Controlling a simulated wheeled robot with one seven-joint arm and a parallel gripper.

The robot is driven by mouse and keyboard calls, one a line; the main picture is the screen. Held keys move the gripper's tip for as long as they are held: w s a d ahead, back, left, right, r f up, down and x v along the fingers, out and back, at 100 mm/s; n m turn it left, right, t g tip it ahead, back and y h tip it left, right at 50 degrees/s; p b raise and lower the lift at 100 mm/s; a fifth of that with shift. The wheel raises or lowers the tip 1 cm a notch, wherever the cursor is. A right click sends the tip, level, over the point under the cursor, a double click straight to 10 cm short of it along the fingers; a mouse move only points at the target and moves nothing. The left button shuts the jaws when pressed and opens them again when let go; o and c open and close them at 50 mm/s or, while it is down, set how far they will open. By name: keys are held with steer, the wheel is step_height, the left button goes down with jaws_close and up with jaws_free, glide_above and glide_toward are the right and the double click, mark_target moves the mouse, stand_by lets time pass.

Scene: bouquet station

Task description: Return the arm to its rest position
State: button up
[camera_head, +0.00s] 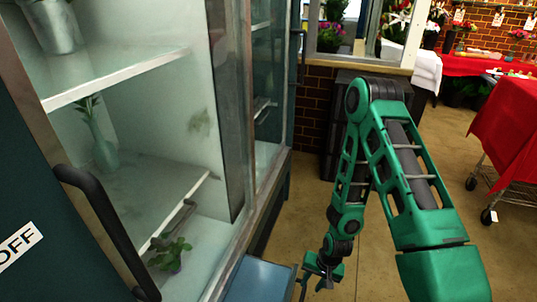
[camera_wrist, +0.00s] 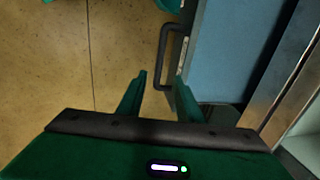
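My green arm (camera_head: 410,165) reaches out on the right of the head view and bends down at its far end. My gripper (camera_head: 322,270) hangs low, just right of a blue panel (camera_head: 262,280) at the foot of the glass cabinet. In the wrist view my gripper (camera_wrist: 161,78) has its two green fingers apart, with nothing held between them. A dark bar handle (camera_wrist: 163,50) on the blue panel lies just beyond the fingertips. I cannot tell whether a finger touches it.
The glass cabinet (camera_head: 130,75) with shelves and plants fills the left; its near door has a dark handle (camera_head: 100,215). A red-draped cart (camera_head: 510,140) stands at right. A brick wall (camera_head: 307,110) is behind. Tan floor (camera_head: 380,270) lies open around the arm.

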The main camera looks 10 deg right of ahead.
steer(key=d+r+h, duration=0.1)
steer(key=d+r, duration=0.6)
steer(key=r, duration=0.6)
steer(key=d+r+h, duration=0.2)
steer(key=d+r, duration=0.6)
steer(key=r, duration=0.4)
steer(key=s+d+r+m+g+y, duration=0.1)
steer(key=s+d+r, duration=0.2)
steer(key=s+r, duration=1.6)
steer(key=shift+r, duration=0.75)
